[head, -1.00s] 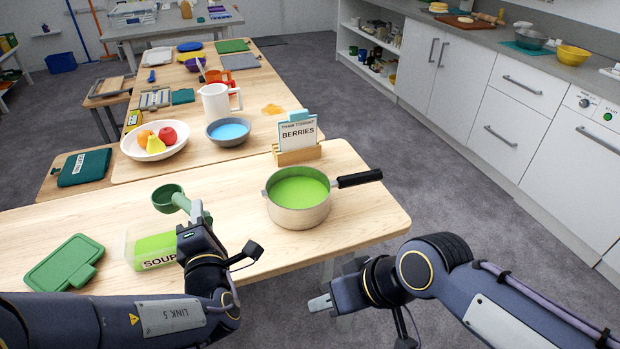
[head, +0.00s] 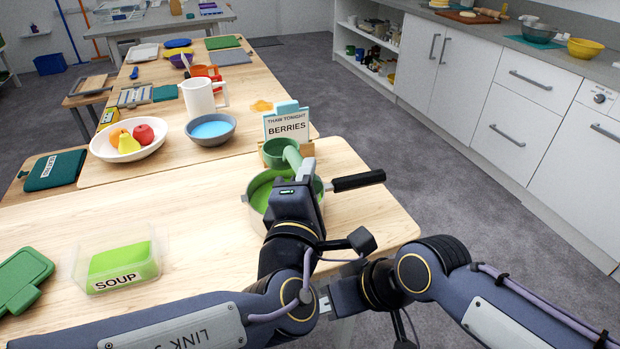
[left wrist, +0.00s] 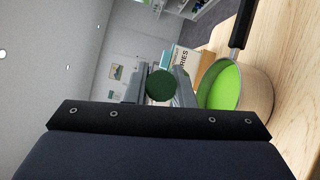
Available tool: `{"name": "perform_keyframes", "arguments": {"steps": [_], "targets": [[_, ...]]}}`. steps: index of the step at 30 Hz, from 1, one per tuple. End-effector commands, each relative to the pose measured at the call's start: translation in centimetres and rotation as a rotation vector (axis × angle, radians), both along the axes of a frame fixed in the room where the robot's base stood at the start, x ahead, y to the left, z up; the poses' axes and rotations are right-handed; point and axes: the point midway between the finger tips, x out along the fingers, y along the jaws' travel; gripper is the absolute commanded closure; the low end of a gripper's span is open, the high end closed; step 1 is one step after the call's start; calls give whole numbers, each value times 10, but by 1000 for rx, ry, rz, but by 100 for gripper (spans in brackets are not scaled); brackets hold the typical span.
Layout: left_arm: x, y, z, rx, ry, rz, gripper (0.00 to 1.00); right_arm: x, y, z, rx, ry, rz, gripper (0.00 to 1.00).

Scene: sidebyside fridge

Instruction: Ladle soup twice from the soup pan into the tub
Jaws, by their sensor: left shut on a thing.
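The soup pan (head: 253,215), pale with a black handle (head: 357,181), stands on the near table and holds green soup. My left gripper (head: 289,190) is above it, shut on the green ladle (head: 291,156); the ladle's bowl (head: 276,152) is above the pan's far side. The left wrist view shows a dark green round part of the ladle (left wrist: 160,85) between the fingers, left of the pan (left wrist: 257,92). The clear tub (head: 150,262), labelled SOUP, stands open at the left with green soup inside. My right gripper (head: 325,303) is low at the table's front edge, partly hidden.
A green lid (head: 22,280) lies left of the tub. A card holder reading BERRIES (head: 288,127) stands just behind the pan. A blue-filled bowl (head: 211,129), a fruit bowl (head: 127,141) and a white pitcher (head: 199,97) stand farther back. The table between tub and pan is clear.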

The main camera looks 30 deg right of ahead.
Motion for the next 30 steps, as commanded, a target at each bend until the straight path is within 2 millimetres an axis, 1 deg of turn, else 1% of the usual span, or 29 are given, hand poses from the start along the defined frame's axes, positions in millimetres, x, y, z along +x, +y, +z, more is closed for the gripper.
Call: {"name": "perform_keyframes", "arguments": {"steps": [5, 30], "targets": [[-2, 1, 0, 0, -1, -2, 100, 0, 0, -1, 0, 0, 0, 61], [12, -1, 12, 22, 111, -1, 100, 0, 0, 41, 0, 0, 0, 61]]}}
